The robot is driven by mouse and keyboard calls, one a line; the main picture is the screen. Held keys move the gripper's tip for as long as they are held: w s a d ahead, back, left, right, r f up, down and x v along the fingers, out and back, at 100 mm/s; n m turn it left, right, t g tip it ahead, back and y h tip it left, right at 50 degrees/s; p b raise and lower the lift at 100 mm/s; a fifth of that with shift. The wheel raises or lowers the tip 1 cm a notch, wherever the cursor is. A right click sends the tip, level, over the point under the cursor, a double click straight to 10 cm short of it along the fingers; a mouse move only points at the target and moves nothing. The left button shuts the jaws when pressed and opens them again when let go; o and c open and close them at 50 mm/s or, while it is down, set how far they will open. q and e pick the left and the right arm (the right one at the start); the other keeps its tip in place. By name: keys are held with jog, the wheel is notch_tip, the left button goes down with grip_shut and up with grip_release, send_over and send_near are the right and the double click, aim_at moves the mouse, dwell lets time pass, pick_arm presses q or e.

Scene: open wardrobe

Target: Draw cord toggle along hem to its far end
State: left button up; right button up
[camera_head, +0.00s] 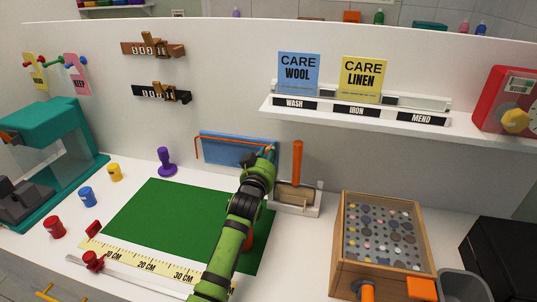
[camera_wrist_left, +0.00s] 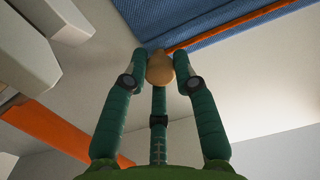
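The blue fabric hem (camera_head: 225,151) stands upright at the back of the table, with an orange cord (camera_head: 222,138) along its upper edge. In the head view my left gripper (camera_head: 268,151) is at the hem's right end, and the toggle is too small to make out there. In the left wrist view the tan, rounded cord toggle (camera_wrist_left: 160,69) sits between the green fingertips, which appear to touch it on both sides. The blue fabric and orange cord run up and right from it. My right gripper is not in view.
An orange post (camera_head: 297,162) on a white-framed stand is just right of the gripper. A green mat (camera_head: 165,215) and yellow ruler (camera_head: 147,264) lie in front. A wooden box of buttons (camera_head: 345,225) stands right. A white shelf (camera_head: 350,116) juts out above.

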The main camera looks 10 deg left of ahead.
pick_arm(q)
jog(key=o, duration=0.4)
jog(key=shift+d+r, duration=0.25)
jog(key=shift+r, duration=0.25)
notch_tip(320, 180, up, 10)
jog(key=shift+d+f, duration=0.1)
jog(key=shift+f, duration=0.15)
